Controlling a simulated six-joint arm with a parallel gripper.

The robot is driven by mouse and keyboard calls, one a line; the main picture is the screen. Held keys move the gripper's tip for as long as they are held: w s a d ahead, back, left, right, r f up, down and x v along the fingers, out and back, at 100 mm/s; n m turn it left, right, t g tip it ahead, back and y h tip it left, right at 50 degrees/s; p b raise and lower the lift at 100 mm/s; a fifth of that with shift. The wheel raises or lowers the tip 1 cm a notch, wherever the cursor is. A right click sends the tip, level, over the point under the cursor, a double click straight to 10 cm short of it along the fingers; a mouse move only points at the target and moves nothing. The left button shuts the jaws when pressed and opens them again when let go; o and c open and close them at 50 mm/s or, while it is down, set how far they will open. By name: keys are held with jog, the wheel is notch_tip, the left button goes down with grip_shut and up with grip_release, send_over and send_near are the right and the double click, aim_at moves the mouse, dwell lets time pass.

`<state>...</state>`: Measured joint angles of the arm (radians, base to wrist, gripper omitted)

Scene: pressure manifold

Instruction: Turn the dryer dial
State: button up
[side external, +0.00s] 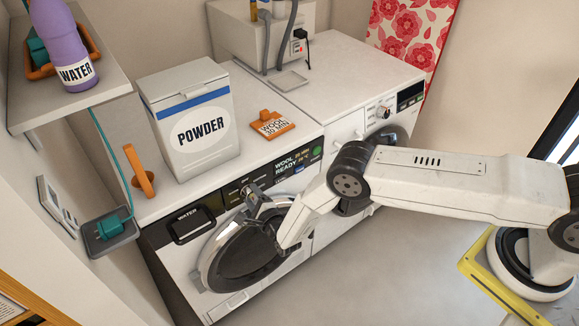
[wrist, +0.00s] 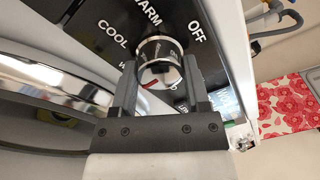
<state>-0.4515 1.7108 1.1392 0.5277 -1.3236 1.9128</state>
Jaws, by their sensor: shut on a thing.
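The dial (wrist: 158,50) is a silver-rimmed knob on a black panel with the words COOL, WARM and OFF around it, in the wrist view. A red mark on its face points to the lower left of that picture. My gripper (wrist: 160,72) has one finger on each side of the dial and is shut on it. In the side view my gripper (side external: 262,206) is at the panel of the left machine (side external: 183,258), above its round door, and largely hides the dial. The panel's display reads WOOL READY.
The round door (side external: 240,250) is close below my gripper. A second white machine (side external: 345,75) with its own dial (side external: 384,113) stands to the right. On top are a POWDER box (side external: 195,120) and an orange WOOL tag (side external: 272,124). Open floor lies in front.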

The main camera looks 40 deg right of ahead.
jog(key=shift+m, duration=0.6)
jog(key=o, duration=1.3)
jog(key=shift+s, duration=0.2)
jog(key=shift+s+a, duration=0.2)
jog(key=shift+s, duration=3.5)
jog(key=shift+w+r, duration=0.1)
